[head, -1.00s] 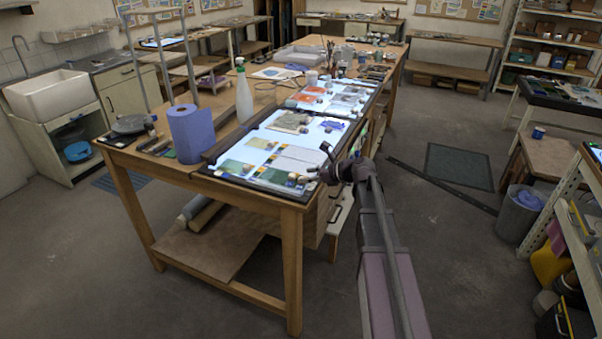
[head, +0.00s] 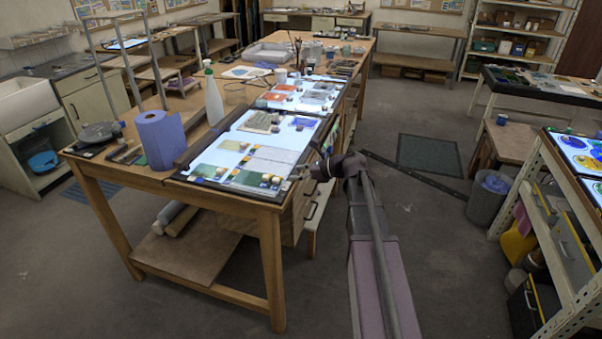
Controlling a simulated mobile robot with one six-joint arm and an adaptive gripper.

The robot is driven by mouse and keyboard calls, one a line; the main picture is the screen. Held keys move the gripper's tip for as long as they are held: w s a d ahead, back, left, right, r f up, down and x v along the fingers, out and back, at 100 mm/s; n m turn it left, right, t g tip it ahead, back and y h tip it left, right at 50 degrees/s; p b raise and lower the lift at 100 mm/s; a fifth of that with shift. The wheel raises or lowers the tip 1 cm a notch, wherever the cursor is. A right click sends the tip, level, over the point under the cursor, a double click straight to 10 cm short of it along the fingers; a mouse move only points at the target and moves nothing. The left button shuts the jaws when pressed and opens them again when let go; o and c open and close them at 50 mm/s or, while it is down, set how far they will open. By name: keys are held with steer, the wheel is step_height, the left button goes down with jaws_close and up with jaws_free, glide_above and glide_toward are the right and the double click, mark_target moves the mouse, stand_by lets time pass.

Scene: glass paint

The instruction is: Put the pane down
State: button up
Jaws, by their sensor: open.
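Several glass panes lie flat on the lit light table (head: 228,143) on the long wooden bench. A pale grey pane (head: 272,160) lies near its front right edge. A dark green pane (head: 248,179) and a lighter green pane (head: 214,171) lie in front and to the left of it. I cannot tell which is the task's pane. My gripper (head: 301,173) is open, small in view, at the right edge of the light table, beside the grey pane. No pane shows between its fingers, though the fingers are hard to make out.
More coloured panes (head: 303,92) lie farther back. A bin (head: 489,197) and a shelf rack (head: 545,195) stand at right.

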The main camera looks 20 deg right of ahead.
steer(key=s+a+f+n+g+h, duration=0.45)
steer(key=s+a+f+n, duration=0.35)
steer(key=s+n, duration=0.35)
steer(key=s+f+n+g+h, duration=0.3)
steer(key=s+n+h, duration=0.3)
steer(key=s+n, duration=0.5)
steer(key=shift+f+n, duration=0.25)
steer(key=shift+n, duration=1.1)
steer(key=shift+g+h, duration=0.25)
